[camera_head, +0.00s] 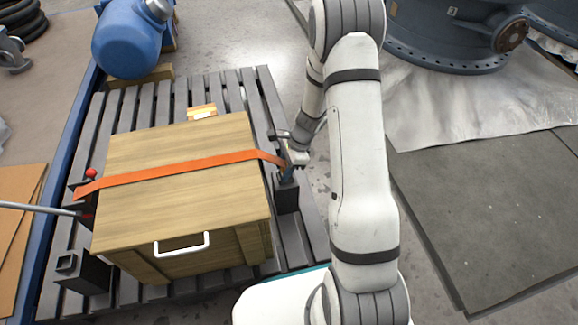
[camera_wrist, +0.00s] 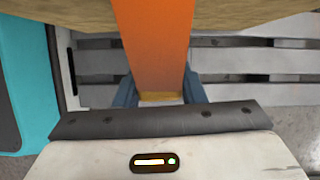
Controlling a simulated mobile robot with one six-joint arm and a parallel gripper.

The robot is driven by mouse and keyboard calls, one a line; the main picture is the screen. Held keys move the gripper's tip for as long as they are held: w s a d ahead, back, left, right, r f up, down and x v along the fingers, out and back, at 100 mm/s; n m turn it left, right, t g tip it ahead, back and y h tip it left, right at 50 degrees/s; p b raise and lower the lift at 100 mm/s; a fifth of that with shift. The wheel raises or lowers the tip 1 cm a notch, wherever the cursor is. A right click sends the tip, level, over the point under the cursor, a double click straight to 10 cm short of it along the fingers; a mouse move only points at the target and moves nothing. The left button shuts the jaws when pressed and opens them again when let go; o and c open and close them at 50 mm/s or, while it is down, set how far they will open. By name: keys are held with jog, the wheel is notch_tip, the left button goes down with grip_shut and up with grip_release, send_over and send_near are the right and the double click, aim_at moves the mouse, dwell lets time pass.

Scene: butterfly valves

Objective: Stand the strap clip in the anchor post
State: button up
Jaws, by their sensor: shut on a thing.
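The orange strap (camera_head: 190,168) runs across the wooden crate and over its right edge. My gripper (camera_head: 286,173) is shut on the strap's end, just beside the crate. In the wrist view the strap (camera_wrist: 155,45) comes down between my blue fingers (camera_wrist: 160,97), and a thin tan edge of the strap clip (camera_wrist: 162,97) shows between them. A dark square anchor post (camera_head: 286,197) stands directly below the fingers, on the pallet's right side. The fingers hide the clip in the head view, so I cannot tell whether it is inside the post's top.
The wooden crate (camera_head: 190,210) with a white handle sits on the grey slatted pallet (camera_head: 300,250). Another dark post (camera_head: 82,272) stands at front left. A red knob (camera_head: 91,173) and grey bar (camera_head: 40,208) are at the left. A blue tank (camera_head: 130,40) is behind.

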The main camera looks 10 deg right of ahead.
dwell(0.3)
jog(key=o, duration=1.2)
jog(key=shift+r, duration=0.1)
jog(key=s+r+n+p, duration=0.25)
jog(key=r+p, duration=0.35)
jog(key=r, duration=0.6)
jog(key=s+r+n+h+p, duration=0.1)
jog(key=s+r+n+p, duration=0.15)
jog(key=r+p, duration=0.7)
jog(key=s+r+n+p, duration=0.2)
jog(key=r+n+p, duration=0.1)
jog(key=r, duration=1.3)
jog(key=s+d+r+n+t+h+p, duration=0.1)
jog(key=s+r+n+p, duration=0.3)
jog(key=r, duration=0.9)
jog(key=s+r+n+t+h+p, duration=0.2)
jog(key=s+r+n+p, duration=0.3)
jog(key=s+r+p, duration=0.5)
jog(key=p+v, duration=0.2)
jog(key=v, duration=0.2)
jog(key=shift+d, duration=0.3)
